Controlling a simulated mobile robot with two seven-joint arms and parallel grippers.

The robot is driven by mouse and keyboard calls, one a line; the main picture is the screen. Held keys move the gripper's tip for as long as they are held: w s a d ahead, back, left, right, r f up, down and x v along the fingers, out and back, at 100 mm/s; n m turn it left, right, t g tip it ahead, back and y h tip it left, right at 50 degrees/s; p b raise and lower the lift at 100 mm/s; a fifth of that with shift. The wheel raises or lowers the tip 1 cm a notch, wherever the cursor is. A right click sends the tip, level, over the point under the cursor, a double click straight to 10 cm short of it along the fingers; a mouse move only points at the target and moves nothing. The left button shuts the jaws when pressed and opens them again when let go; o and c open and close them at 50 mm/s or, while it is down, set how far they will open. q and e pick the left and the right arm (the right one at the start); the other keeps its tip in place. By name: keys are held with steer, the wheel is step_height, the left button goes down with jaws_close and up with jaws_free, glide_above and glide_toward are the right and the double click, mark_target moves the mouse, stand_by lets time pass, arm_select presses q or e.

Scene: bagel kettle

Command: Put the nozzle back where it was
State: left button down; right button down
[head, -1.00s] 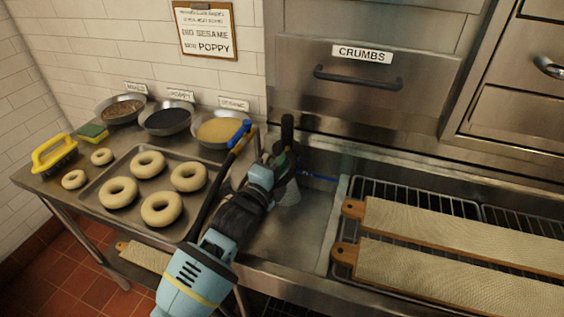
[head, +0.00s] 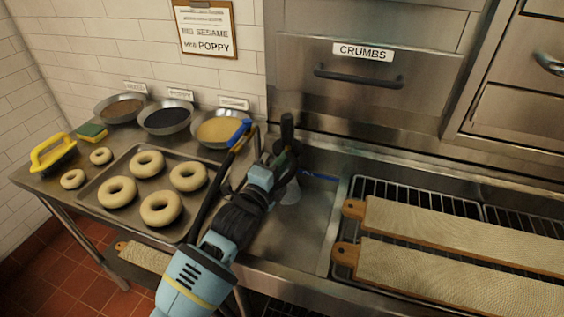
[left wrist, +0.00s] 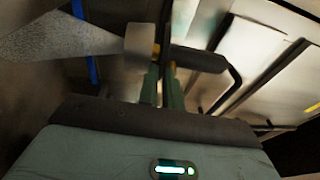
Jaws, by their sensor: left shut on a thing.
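The nozzle has a dark upright handle (head: 287,130) in the head view. In the left wrist view its grey round end (left wrist: 138,46) and black grip (left wrist: 200,61) lie at my fingers. My left gripper (head: 283,164) is shut on the nozzle, above the bare steel counter; its green fingers also show in the left wrist view (left wrist: 163,78). A pale cone (head: 291,193), which looks like spray, extends below the gripper. A blue line (head: 320,177) lies behind it, perhaps a hose. My arm hides part of the nozzle. My right gripper is out of view.
A tray (head: 98,172) of bagels and several bowls stand at left. Cloth-covered boards (head: 450,235) rest on racks at right. The CRUMBS drawer (head: 365,75) is behind.

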arm_select(q)
steer(key=c, duration=1.6)
jaws_free()
steer(key=f, duration=0.2)
steer(key=shift+s+f+g, duration=0.2)
steer(key=shift+f+g, duration=0.15)
steer(key=shift+g, duration=0.05)
steer(key=shift+f, duration=0.1)
steer(key=shift+s, duration=0.1)
steer(key=shift+s+a, duration=0.15)
steer(key=shift+s, duration=0.05)
steer(key=shift+o, duration=0.5)
steer(key=shift+t, duration=0.3)
steer(key=s+a, duration=0.1)
steer(key=s+r, duration=0.1)
steer(key=s, duration=0.1)
steer(key=s+a, duration=0.1)
steer(key=shift+s+a+r, duration=0.25)
steer(key=shift+a, duration=0.05)
steer(key=shift+s+a+r, duration=0.2)
steer(key=shift+s, duration=0.2)
steer(key=shift+s+a+r, duration=0.2)
steer(key=shift+s, duration=0.15)
